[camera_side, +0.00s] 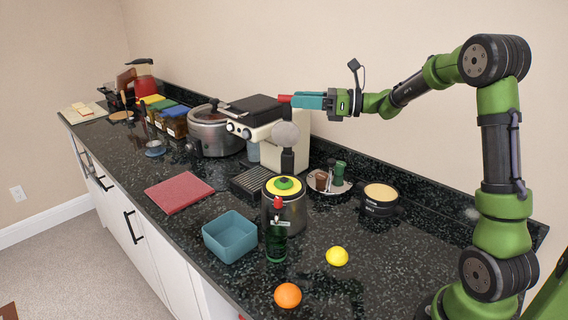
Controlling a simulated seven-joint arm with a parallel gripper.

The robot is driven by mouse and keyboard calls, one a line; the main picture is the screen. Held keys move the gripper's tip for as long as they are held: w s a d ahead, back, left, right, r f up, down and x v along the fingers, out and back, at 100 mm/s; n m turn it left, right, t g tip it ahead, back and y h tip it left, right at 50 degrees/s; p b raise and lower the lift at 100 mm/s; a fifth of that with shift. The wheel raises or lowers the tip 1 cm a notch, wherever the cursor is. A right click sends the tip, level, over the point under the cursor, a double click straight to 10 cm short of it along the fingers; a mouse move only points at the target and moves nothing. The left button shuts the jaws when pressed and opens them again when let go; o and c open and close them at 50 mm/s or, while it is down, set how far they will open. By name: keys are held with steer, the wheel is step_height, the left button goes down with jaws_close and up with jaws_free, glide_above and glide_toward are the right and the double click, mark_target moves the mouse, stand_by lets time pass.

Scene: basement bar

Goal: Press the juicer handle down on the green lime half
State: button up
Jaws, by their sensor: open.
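The juicer (291,212) is a metal cylinder at the middle of the counter. The green lime half (284,183) sits on its top, ringed by yellow. Behind it a dark upright arm (288,160) rises to a grey rounded press piece (285,133), which stands raised well above the lime. My gripper (296,100), with teal fingers, is open above and right of the press piece, pointing left. A small red piece (284,98) shows at its fingertips. I cannot tell whether this is the handle's end or touches the fingers.
A green bottle (276,240) with a red top stands close in front of the juicer. A teal bin (230,237), lemon (337,256) and orange (288,295) are nearby. The coffee machine (285,150) stands behind. A red board (179,192) lies left.

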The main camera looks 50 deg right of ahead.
mark_target(287, 102)
steer(key=shift+x, duration=2.15)
steer(key=shift+c, duration=0.3)
jaws_close()
